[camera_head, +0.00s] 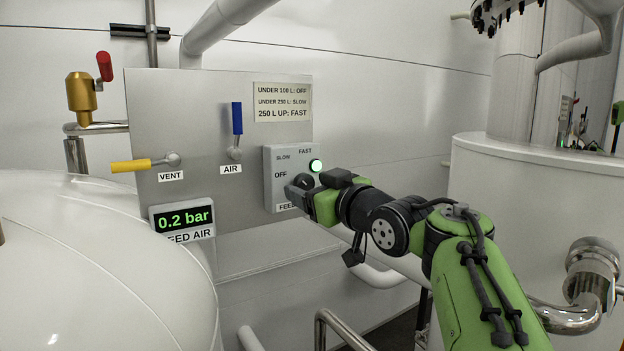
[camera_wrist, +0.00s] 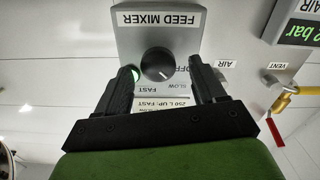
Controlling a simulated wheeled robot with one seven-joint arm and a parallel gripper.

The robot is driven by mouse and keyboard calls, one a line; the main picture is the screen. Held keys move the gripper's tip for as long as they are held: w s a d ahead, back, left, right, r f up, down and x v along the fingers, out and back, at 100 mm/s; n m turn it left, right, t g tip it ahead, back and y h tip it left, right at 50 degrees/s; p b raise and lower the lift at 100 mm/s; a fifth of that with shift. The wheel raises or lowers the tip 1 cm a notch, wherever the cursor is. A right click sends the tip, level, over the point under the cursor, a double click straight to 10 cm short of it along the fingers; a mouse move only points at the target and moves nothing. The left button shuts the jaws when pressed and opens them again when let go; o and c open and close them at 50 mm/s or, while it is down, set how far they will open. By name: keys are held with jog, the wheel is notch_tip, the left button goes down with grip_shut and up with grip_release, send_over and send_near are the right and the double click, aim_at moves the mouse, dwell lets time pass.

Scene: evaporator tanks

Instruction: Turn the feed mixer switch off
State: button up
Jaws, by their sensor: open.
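The feed mixer switch is a round black knob (camera_wrist: 158,64) on a grey box (camera_head: 280,163) marked OFF, SLOW and FAST. In the wrist view, which is upside down, a white mark on the knob's lower right side appears to point towards SLOW. A lit green lamp (camera_head: 316,165) sits beside the FAST label. My gripper (camera_wrist: 163,70) is open, one finger on each side of the knob, with visible gaps. In the head view my gripper (camera_head: 305,190) partly hides the knob (camera_head: 303,181) and the FEED MIXER label.
The panel (camera_head: 215,100) also carries a blue AIR lever (camera_head: 237,118) pointing up, a yellow VENT lever (camera_head: 131,165) lying sideways and a 0.2 bar display (camera_head: 185,219). A sign (camera_head: 282,102) gives speed rules. A white tank (camera_head: 90,260) bulges at the left.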

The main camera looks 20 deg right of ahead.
jog(key=shift+w+f, duration=0.1)
jog(key=shift+w, duration=0.3)
jog(key=shift+s, duration=0.15)
jog(key=c, duration=1)
jog(key=shift+c, duration=0.2)
jog(key=shift+b, duration=0.3)
jog(key=n+b, duration=0.3)
jog(key=n, duration=0.1)
jog(key=shift+f, duration=0.15)
jog(key=shift+n+b, duration=0.9)
jog(key=shift+n, duration=1.6)
